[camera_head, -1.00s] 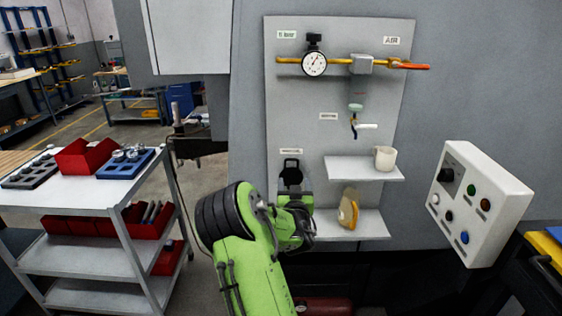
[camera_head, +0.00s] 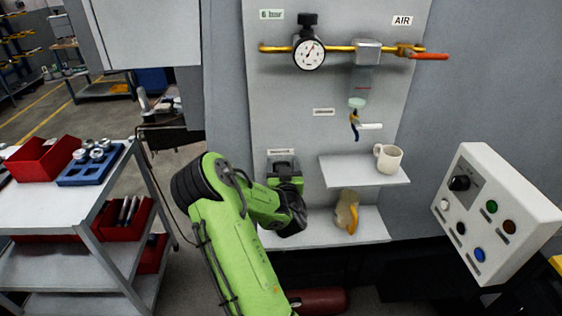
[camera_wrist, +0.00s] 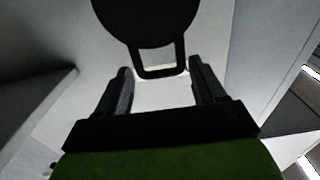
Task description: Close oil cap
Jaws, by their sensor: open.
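The oil cap (camera_wrist: 145,18) is a black disc with a squared loop handle, seen at the top of the wrist view. My gripper (camera_wrist: 162,85) is open, with one finger on each side of the loop's lower end. The loop shows between the fingertips, and I see no clear contact. In the head view the dark cap (camera_head: 283,163) is small, just under a label on the grey panel (camera_head: 290,110). My green wrist link covers the area below it. The filler opening and my fingertips cannot be made out there.
A lower shelf (camera_head: 375,228) holds a tan and yellow object (camera_head: 347,212) right of my wrist. An upper shelf (camera_head: 365,172) holds a white mug (camera_head: 388,158). A gauge (camera_head: 309,52) and pipe run above. A control box (camera_head: 495,215) stands right, a cart (camera_head: 60,205) left.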

